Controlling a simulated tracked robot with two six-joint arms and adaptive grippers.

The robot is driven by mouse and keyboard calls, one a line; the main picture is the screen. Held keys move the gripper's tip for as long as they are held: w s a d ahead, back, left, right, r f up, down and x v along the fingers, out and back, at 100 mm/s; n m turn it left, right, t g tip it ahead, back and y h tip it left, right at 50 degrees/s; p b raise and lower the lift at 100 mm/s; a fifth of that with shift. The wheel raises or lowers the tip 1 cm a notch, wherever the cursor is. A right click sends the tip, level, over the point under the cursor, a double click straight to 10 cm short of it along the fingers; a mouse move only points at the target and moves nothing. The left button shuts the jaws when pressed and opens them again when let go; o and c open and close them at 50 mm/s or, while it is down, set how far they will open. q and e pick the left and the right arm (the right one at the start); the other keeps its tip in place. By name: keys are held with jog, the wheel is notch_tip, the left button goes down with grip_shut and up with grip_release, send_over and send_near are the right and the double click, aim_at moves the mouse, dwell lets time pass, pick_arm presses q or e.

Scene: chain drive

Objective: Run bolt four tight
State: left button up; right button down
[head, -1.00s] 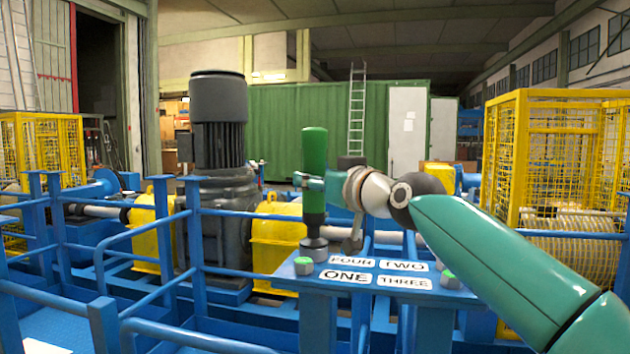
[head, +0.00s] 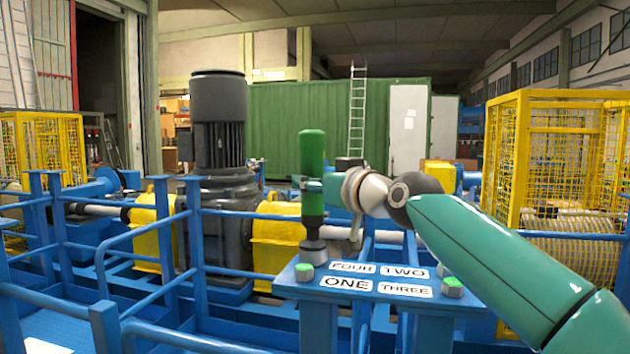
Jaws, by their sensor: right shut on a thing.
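The table (head: 290,292) is a blue plate with labels FOUR (head: 352,267), TWO (head: 403,272), ONE (head: 346,283) and THREE (head: 404,290). My right gripper (head: 320,186), seen from behind, is shut on an upright green tool (head: 312,155). The tool's dark socket end (head: 313,252) is at the plate's back-left corner, beside the FOUR label. It hides whatever bolt is there; I cannot tell whether it is seated. A green-topped bolt (head: 304,271) stands at the front left by ONE, and another (head: 452,287) at the right by THREE. My left gripper is out of view.
Blue railings (head: 150,225) fill the left foreground. A large dark motor (head: 218,130) and yellow guards (head: 276,235) stand behind the plate. A yellow mesh cage (head: 560,150) is at the right, beyond my right arm. A green container (head: 300,115) is far back.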

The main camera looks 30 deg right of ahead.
aim_at(320, 147)
jog(key=r, duration=0.1)
jog(key=r+p, duration=0.1)
jog(key=r, duration=0.1)
jog(key=shift+s+r+p, duration=0.15)
jog(key=shift+s+p, duration=0.1)
jog(key=shift+p, duration=0.1)
jog(key=shift+r+p, duration=1.35)
jog(key=shift+r, duration=0.15)
